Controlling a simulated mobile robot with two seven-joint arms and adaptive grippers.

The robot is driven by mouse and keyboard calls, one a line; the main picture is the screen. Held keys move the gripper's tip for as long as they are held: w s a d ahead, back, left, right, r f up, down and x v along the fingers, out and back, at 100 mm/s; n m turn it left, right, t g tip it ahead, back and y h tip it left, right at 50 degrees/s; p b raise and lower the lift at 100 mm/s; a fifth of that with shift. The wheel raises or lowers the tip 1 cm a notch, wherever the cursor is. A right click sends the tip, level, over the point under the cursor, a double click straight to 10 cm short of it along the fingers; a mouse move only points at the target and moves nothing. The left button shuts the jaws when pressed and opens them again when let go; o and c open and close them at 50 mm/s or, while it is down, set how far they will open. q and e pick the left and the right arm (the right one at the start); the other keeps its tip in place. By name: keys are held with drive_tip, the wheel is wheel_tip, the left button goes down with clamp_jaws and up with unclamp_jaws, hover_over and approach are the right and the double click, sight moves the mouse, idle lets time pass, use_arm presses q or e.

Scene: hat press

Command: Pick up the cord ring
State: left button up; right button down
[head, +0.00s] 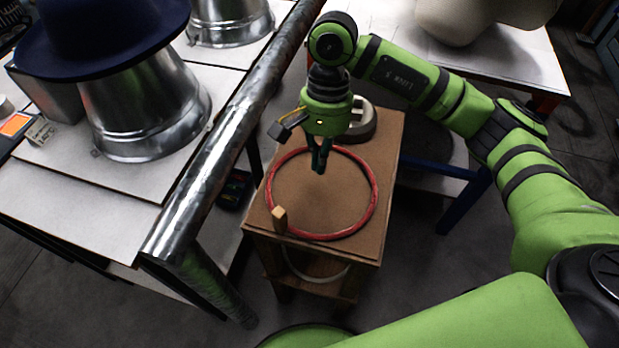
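The cord ring, a large red hoop (371,208), lies flat on the brown top of a small wooden stand (385,150). My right gripper (319,167) points down over the far part of the ring, with its dark fingers close together inside the hoop's outline. Its height above the stand top is hard to judge, and I see nothing between the fingers. Whether it is open or shut is unclear from this angle. The ring's far edge is partly hidden behind the fingers. My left gripper is not in view.
A small wooden block (279,220) stands at the ring's near left edge. A rounded beige object (362,122) sits at the back of the stand. Left are a metal rail (235,120), a metal hat form (145,108) and a navy hat (100,38). A white table (500,55) stands behind.

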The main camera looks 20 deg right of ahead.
sight(300, 244)
drive_tip(key=p+x, duration=0.1)
drive_tip(key=x, duration=0.7)
drive_tip(key=shift+s+a+f, duration=0.1)
drive_tip(key=shift+s+f, duration=0.1)
drive_tip(key=shift+f, duration=0.1)
drive_tip(key=s+a+p, duration=0.1)
drive_tip(key=s+p, duration=0.1)
drive_tip(key=shift+s+a+f, duration=0.2)
drive_tip(key=shift+s+a, duration=0.1)
drive_tip(key=shift+a, duration=0.1)
drive_tip(key=shift+s+a, duration=0.25)
drive_tip(key=shift+s, duration=0.1)
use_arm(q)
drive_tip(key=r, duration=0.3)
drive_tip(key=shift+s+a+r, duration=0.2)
use_arm(e)
drive_tip(key=shift+f, duration=0.1)
drive_tip(key=s+a, duration=0.1)
drive_tip(key=s+a+b, duration=0.1)
drive_tip(key=s, duration=0.1)
drive_tip(key=s+a+b, duration=0.1)
drive_tip(key=s, duration=0.1)
drive_tip(key=shift+s+a+f, duration=0.1)
drive_tip(key=shift+s+a, duration=0.05)
drive_tip(key=shift+a, duration=0.15)
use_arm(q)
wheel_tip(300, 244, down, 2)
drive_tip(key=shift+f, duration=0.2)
use_arm(e)
drive_tip(key=shift+s, duration=0.1)
